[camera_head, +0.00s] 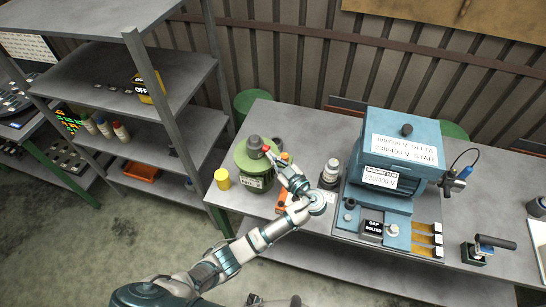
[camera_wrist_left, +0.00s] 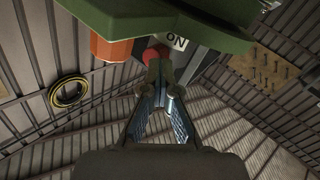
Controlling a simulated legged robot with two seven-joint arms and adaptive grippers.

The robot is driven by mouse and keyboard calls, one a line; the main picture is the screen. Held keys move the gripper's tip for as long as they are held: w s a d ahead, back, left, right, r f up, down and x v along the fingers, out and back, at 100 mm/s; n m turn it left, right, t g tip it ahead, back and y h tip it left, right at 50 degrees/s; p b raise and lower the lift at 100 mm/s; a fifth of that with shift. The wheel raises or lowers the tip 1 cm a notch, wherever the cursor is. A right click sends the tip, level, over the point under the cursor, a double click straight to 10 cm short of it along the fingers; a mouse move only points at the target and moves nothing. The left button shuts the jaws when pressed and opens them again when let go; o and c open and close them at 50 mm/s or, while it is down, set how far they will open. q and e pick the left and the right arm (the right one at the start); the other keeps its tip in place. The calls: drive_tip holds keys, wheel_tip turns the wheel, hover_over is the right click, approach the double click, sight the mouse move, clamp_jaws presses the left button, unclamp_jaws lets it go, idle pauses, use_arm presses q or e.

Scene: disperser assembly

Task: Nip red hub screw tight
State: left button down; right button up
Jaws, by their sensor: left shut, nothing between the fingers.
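The green round disperser (camera_head: 256,165) stands on the bench, with a dark grey hub (camera_head: 254,143) on top. The small red hub screw (camera_head: 265,149) shows at the hub's right side. In the left wrist view the red screw (camera_wrist_left: 151,55) sits just beyond my fingertips, under the green rim (camera_wrist_left: 190,32). My left gripper (camera_head: 272,155) reaches in from the right of the hub, with its tips close to the screw. It is shut with nothing between its fingers in the wrist view (camera_wrist_left: 160,72). Whether the tips touch the screw is unclear. My right gripper is not seen.
A yellow cup (camera_head: 222,179) stands left of the disperser. An orange item (camera_head: 282,200) and a grey-white bottle (camera_head: 330,173) are near my left arm. A large blue machine (camera_head: 400,150) fills the bench's middle. Grey shelves (camera_head: 165,90) stand to the left.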

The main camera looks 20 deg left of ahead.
sight(259, 151)
use_arm(q)
drive_tip(key=shift+a, duration=0.45)
drive_tip(key=c, duration=0.9)
unclamp_jaws()
drive_tip(key=shift+s+a, duration=0.25)
drive_tip(key=shift+a, duration=0.7)
drive_tip(key=shift+c, duration=0.2)
drive_tip(key=shift+w+a, duration=0.1)
drive_tip(key=shift+w+a+f, duration=0.15)
drive_tip(key=shift+w+f, duration=0.05)
drive_tip(key=shift+w, duration=0.05)
drive_tip(key=shift+s+d, duration=0.2)
drive_tip(key=v, duration=1.1)
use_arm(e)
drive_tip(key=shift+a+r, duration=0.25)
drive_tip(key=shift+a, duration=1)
use_arm(q)
drive_tip(key=shift+r, duration=0.1)
